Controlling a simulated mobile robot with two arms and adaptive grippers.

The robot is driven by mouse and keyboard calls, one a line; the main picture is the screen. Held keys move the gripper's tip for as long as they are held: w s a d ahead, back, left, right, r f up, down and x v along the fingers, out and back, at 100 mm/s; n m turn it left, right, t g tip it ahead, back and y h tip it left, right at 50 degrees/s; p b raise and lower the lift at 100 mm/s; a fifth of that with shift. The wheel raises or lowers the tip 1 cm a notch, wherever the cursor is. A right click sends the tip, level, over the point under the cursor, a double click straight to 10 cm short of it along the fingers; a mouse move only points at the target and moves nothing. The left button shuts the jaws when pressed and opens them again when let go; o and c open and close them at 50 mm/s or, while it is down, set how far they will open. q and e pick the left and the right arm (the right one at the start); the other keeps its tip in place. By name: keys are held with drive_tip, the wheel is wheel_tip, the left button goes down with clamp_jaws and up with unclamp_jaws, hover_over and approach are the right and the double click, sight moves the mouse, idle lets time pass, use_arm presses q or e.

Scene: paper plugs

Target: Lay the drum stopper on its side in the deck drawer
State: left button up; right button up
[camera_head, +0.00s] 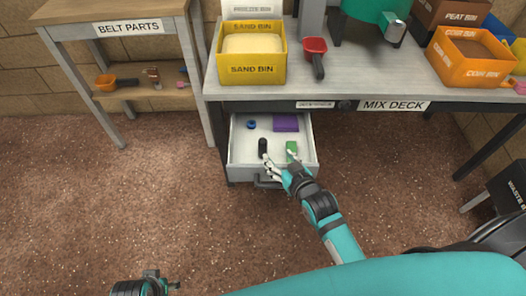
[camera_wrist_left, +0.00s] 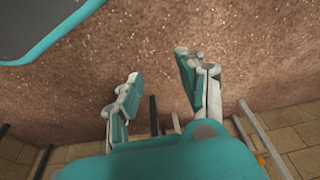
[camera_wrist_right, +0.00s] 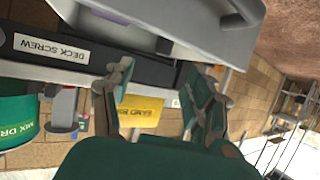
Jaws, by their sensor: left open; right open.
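The deck drawer (camera_head: 236,152) is pulled out below the mix deck. A short dark cylinder (camera_head: 262,145), which looks like the drum stopper, is in its front left part; I cannot tell whether it stands or lies. My right gripper (camera_head: 278,161) is open over the drawer's front, its fingers close to the cylinder and a green block (camera_head: 291,147). I cannot tell whether they touch. The right wrist view shows its spread fingers (camera_wrist_right: 158,88) with nothing visible between them. My left gripper (camera_wrist_left: 157,66) is open and empty over the floor, low in the head view (camera_head: 160,281).
The drawer also holds a purple block (camera_head: 286,123) and a small blue piece (camera_head: 251,125). Floor left of the drawer is clear.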

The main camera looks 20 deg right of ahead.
sight(264, 143)
drive_tip(key=b+x, duration=0.1)
drive_tip(key=x, duration=0.5)
drive_tip(key=shift+a, duration=0.1)
drive_tip(key=b+x, duration=0.1)
drive_tip(key=x, duration=0.1)
drive_tip(key=b+x, duration=0.1)
drive_tip(key=shift+w+a+f, duration=0.1)
drive_tip(key=shift+w+a, duration=0.15)
drive_tip(key=shift+w, duration=0.1)
drive_tip(key=shift+w+a+f, duration=0.1)
drive_tip(key=shift+w+f, duration=0.1)
drive_tip(key=shift+w, duration=0.35)
use_arm(q)
drive_tip(key=w+v, duration=0.1)
drive_tip(key=v, duration=0.8)
drive_tip(key=shift+r+t, duration=0.3)
drive_tip(key=shift+r, duration=0.1)
drive_tip(key=shift+s+a, duration=0.1)
drive_tip(key=shift+s, duration=0.1)
use_arm(e)
drive_tip(key=shift+c, duration=0.4)
clamp_jaws()
